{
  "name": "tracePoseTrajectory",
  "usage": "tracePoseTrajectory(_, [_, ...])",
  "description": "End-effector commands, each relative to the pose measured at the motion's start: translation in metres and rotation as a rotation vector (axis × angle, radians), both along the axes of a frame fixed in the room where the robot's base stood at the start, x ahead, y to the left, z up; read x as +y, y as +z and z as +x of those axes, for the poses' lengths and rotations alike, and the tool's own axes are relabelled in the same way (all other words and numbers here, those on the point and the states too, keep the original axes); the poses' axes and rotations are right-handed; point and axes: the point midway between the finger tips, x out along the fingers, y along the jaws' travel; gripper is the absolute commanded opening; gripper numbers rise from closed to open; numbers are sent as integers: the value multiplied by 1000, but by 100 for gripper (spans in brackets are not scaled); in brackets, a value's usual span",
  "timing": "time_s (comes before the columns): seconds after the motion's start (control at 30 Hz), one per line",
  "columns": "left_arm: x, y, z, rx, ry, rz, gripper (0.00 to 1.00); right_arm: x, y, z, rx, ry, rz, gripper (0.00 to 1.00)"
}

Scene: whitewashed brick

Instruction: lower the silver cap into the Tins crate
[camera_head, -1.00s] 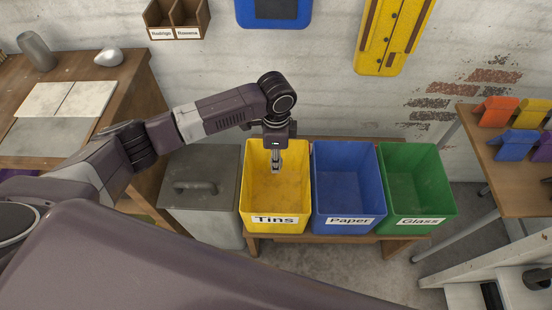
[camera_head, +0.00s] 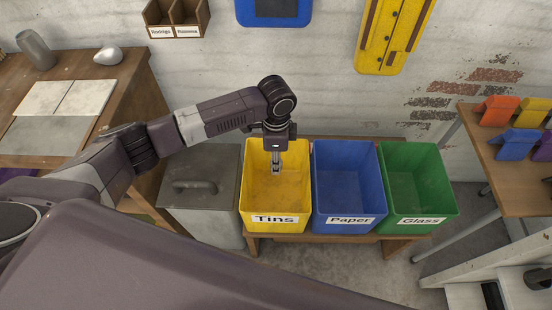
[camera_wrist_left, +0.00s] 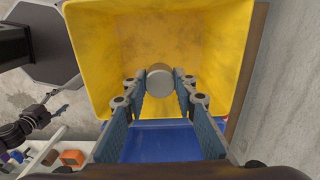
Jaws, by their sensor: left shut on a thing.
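The yellow Tins crate (camera_head: 259,207) stands at the left of a row of three crates on a low wooden bench. My left gripper (camera_head: 276,170) points down into its opening from above. In the left wrist view the left gripper (camera_wrist_left: 159,88) is shut on the silver cap (camera_wrist_left: 159,80), a small round grey piece held between the two blue fingers. The yellow inner walls and floor of the crate surround the cap in that view. In the head view the cap is too small to make out clearly. My right gripper is not in view.
The blue Paper crate (camera_head: 347,205) and the green Glass crate (camera_head: 417,207) stand to the right of the Tins crate. A grey lidded bin (camera_head: 200,205) stands close on its left. A wooden table (camera_head: 130,95) is at the left, and another (camera_head: 520,185) at the right.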

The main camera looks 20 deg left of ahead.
Motion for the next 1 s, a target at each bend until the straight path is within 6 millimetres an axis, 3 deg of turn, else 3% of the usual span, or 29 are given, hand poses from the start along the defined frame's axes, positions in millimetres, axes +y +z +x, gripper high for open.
tracePoseTrajectory(1.0, [0,-53,-1,1,0,0,14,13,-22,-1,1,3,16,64])
